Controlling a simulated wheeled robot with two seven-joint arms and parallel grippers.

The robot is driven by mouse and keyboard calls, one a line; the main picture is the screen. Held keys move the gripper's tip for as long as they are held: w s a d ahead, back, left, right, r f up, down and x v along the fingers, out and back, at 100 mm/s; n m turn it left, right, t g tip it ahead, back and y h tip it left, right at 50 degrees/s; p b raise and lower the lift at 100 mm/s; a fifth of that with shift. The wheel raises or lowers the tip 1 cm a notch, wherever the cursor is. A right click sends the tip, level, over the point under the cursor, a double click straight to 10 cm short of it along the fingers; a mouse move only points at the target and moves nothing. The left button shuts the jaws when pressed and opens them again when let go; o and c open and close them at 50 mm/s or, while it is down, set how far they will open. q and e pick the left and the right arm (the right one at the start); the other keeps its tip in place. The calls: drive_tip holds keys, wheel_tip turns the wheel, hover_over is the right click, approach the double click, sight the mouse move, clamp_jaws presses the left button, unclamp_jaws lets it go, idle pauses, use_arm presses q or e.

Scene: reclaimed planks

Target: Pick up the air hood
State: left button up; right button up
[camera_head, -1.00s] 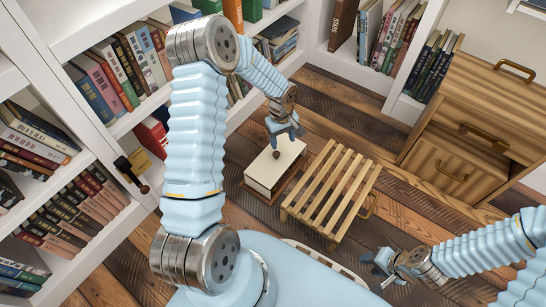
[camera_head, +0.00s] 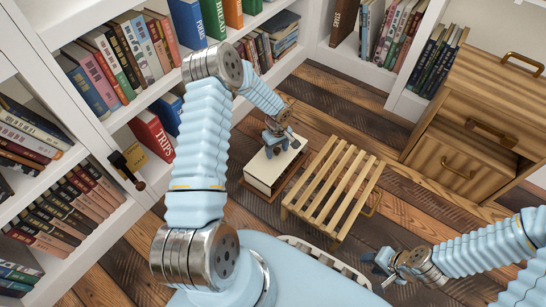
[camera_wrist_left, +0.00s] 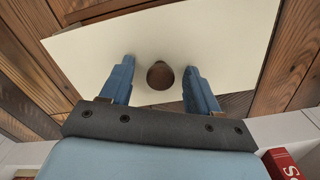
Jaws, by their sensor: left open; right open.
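The air hood appears to be the cream box (camera_head: 265,171) with a brown knob on top, standing on a brown base on the plank floor. In the left wrist view its cream top (camera_wrist_left: 225,35) fills the middle and the round brown knob (camera_wrist_left: 160,75) shows. My left gripper (camera_head: 276,148) is open just over the box top; in the wrist view its two fingers (camera_wrist_left: 158,72) stand on either side of the knob, with gaps. The gripper hides the knob in the head view. My right gripper (camera_head: 378,264) is open and empty at the lower right.
A slatted wooden rack (camera_head: 333,188) stands close to the right of the box. White bookshelves (camera_head: 95,148) full of books line the left and back. A wooden cabinet (camera_head: 470,140) with dark handles stands at the right. Plank floor (camera_head: 400,200) is clear between rack and cabinet.

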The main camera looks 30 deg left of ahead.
use_arm(q)
drive_tip(key=shift+f, duration=0.1)
clamp_jaws()
idle(0.3)
